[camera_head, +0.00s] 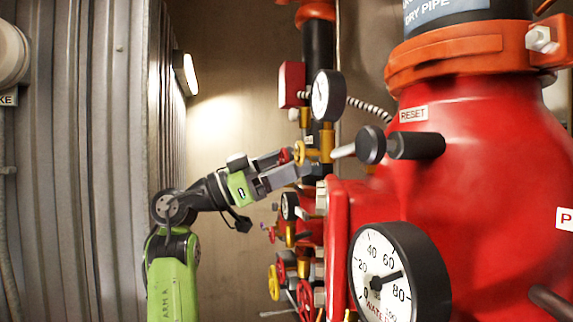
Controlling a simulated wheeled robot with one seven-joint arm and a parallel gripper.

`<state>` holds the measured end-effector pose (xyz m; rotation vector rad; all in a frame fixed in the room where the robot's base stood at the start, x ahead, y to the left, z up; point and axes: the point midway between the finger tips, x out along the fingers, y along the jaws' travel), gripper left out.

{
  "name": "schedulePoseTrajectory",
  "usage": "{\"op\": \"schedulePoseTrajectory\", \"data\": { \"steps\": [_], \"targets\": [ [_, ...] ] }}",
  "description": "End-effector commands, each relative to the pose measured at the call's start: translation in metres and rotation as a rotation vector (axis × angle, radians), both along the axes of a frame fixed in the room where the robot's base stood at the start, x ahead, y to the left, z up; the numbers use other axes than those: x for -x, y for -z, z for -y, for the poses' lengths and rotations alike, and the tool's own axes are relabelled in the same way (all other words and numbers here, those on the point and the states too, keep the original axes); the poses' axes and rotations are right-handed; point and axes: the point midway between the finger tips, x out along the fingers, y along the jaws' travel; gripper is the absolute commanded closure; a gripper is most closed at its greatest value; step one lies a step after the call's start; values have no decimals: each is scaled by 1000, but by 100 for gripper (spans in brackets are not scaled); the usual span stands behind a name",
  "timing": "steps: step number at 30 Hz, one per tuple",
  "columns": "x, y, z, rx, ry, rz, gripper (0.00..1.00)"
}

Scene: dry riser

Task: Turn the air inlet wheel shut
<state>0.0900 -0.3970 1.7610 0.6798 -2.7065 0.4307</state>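My gripper (292,165) reaches in from the left, its fingertips close to a small yellow wheel (299,153) on a brass valve (325,143). A small red part (284,156) shows by the upper finger. I cannot tell whether the fingers touch the wheel or grip it. No readable label marks the air inlet wheel. Lower down are a red wheel (305,299) and another yellow wheel (274,282), both apart from my gripper.
A large red valve body (460,190) fills the right, with a big gauge (383,278) in front. A smaller gauge (322,96) and a black-knobbed lever (370,145) stand near my gripper. A corrugated wall (90,150) is at left. Open space lies between wall and pipework.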

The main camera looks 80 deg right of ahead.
Motion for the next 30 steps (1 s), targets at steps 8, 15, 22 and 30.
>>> {"op": "schedulePoseTrajectory", "data": {
  "steps": [8, 15, 22, 30],
  "targets": [
    [-39, 18, -18, -1, -4, -3, 16],
    [-96, 41, -46, 0, -3, -3, 16],
    [-128, 57, -62, 0, -1, -1, 16],
    [-132, 59, -63, 0, 1, 1, 16]
  ]
}}
